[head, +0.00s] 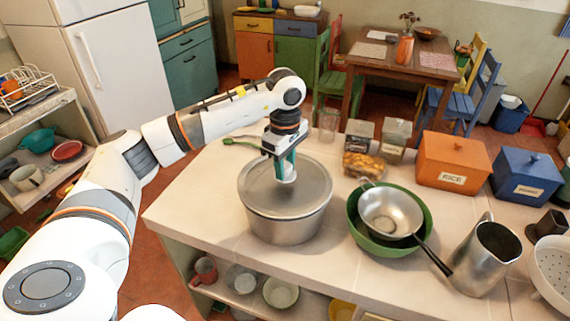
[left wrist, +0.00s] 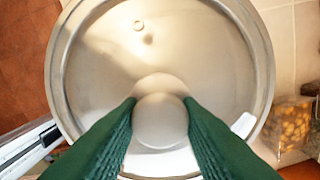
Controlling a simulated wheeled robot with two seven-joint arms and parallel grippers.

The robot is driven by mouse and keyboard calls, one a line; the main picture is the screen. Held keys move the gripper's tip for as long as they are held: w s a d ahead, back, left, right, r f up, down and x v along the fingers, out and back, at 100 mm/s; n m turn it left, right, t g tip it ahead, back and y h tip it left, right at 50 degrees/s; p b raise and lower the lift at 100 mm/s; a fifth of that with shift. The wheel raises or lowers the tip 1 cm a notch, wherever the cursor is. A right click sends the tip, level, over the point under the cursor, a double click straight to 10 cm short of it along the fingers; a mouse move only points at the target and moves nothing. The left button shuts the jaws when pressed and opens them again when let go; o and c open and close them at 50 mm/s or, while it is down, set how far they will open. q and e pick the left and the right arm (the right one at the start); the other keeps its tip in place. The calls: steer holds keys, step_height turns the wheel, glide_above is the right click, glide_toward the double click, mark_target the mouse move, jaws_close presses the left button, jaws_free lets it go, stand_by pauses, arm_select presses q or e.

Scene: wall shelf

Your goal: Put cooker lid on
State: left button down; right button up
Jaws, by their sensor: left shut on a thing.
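The metal cooker pot (head: 285,226) stands upright on the tiled counter. Its round grey lid (head: 258,192) lies level across the pot's top; I cannot tell if a thin gap remains at the rim. My left gripper (head: 286,172) points down above the lid, its green fingers shut on the pale knob at the lid's middle. In the left wrist view the lid (left wrist: 105,55) fills most of the picture, and the round knob (left wrist: 161,122) sits between the two fingers. The inside of the pot is hidden. My right gripper is not in view.
A metal jug (head: 484,262), an orange rice box (head: 453,160) and a blue box (head: 523,178) stand farther right. Jars and a food pack (head: 363,165) are behind. The counter's left corner is clear.

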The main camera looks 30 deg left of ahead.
arm_select(q)
steer(key=shift+f+b, duration=0.35)
stand_by(0.6)
steer(key=c, duration=0.9)
jaws_free()
steer(key=shift+c, duration=0.2)
step_height(320, 180, up, 7)
steer(key=shift+r+b, duration=0.1)
steer(key=shift+b, duration=1)
step_height(320, 180, up, 5)
steer(key=shift+s+f+p, duration=0.1)
steer(key=shift+p, duration=0.25)
